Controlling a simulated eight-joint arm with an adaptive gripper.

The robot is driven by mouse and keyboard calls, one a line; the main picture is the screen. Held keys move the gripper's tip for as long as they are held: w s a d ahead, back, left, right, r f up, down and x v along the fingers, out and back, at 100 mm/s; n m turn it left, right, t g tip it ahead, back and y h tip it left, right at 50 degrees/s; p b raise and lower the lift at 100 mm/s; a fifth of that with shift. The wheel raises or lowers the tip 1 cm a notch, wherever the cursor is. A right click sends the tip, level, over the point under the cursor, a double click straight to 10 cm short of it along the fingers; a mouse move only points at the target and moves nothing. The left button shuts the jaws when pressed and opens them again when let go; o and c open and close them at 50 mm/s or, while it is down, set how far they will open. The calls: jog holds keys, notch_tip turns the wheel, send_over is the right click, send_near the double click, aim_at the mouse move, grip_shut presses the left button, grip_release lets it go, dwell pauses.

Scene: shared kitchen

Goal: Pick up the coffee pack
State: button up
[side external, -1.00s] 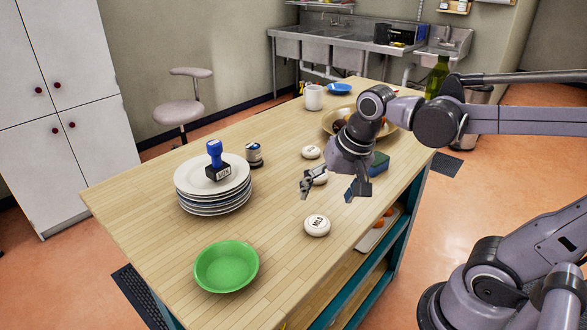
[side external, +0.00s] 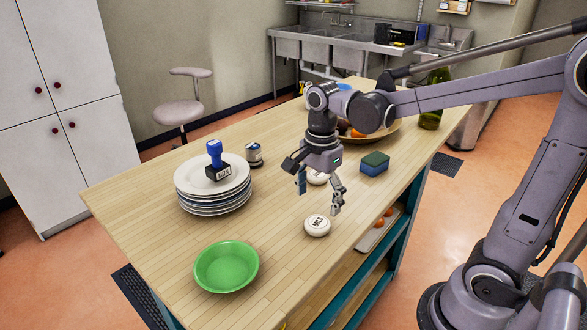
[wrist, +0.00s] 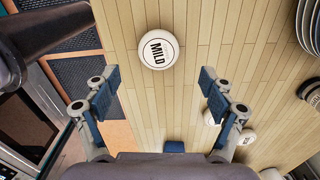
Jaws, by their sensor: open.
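A white round pack labelled MILD (side external: 317,226), which looks like the coffee pack, lies flat on the wooden table. It also shows in the wrist view (wrist: 158,49), beyond my fingertips and slightly left of centre. A similar white disc (side external: 317,178) lies farther back, partly hidden by my gripper; pale discs show at the right in the wrist view (wrist: 246,137). My gripper (side external: 318,195) points down above the table, near the MILD pack. Its fingers are spread wide with nothing between them (wrist: 160,85).
A blue and green sponge (side external: 375,163) lies right of my gripper. A plate stack (side external: 205,205) with a blue-handled stamp (side external: 215,158) stands left. A green bowl (side external: 227,267) is at the front left. A large bowl (side external: 383,136) and green bottle (side external: 431,105) stand behind.

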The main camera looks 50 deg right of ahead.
aim_at(319, 221)
jog(key=shift+s+d+f, duration=0.1)
jog(key=shift+d+f, duration=0.05)
jog(key=shift+f, duration=1.45)
jog(key=shift+d+f, duration=0.1)
jog(key=shift+f, duration=1.5)
jog(key=c, duration=1)
